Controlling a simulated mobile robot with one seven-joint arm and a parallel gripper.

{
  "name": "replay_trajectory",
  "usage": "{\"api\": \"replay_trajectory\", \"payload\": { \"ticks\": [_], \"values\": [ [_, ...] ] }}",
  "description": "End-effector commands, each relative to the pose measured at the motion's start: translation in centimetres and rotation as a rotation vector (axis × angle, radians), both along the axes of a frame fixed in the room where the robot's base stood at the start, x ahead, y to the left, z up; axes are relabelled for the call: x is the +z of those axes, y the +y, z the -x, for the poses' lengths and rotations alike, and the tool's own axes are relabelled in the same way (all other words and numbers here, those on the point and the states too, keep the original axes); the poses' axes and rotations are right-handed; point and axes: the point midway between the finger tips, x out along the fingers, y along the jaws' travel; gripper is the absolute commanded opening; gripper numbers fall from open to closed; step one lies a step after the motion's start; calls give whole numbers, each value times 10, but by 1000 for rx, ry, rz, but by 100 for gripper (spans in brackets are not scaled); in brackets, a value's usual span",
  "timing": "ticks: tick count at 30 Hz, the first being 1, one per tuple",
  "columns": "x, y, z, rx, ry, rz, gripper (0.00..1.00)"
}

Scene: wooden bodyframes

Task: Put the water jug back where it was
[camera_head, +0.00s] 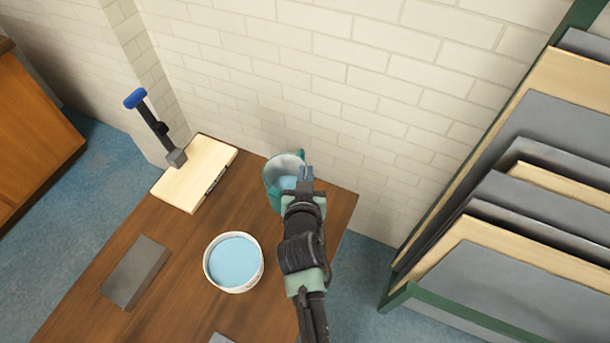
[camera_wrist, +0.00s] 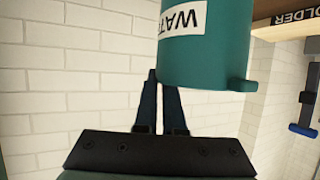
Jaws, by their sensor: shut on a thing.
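The water jug is a teal jug (camera_head: 272,178) with a pale inside, near the far right end of the wooden table. In the wrist view the jug (camera_wrist: 222,45) shows a white label with part of the word "WATER". My gripper (camera_head: 305,176) is at the jug's right side in the head view and is shut on it. In the wrist view my gripper's fingers (camera_wrist: 160,100) reach to the jug's side; their tips are partly hidden behind it. I cannot tell whether the jug's base touches the table.
A white bowl of blue liquid (camera_head: 234,262) stands on the table (camera_head: 190,285). A grey block (camera_head: 136,272) lies left of it. A wooden holder board (camera_head: 192,178) with a blue-handled tool (camera_head: 150,120) is at the back left. A green rack of panels (camera_head: 500,240) stands right.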

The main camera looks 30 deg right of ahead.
Motion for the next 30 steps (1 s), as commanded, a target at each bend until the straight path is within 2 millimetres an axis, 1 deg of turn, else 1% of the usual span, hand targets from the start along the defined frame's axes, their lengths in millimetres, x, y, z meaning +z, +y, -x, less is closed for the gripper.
{"api": "replay_trajectory", "payload": {
  "ticks": [3,14,15,19,20,30],
  "values": [
    [-9,0,-1,1,-6,1,0],
    [-14,0,-1,1,-7,1,0],
    [-15,0,-1,0,-2,0,10],
    [-14,0,0,0,-2,0,33],
    [-14,0,0,1,-2,1,37],
    [-12,0,0,1,-2,1,37]
  ]
}}
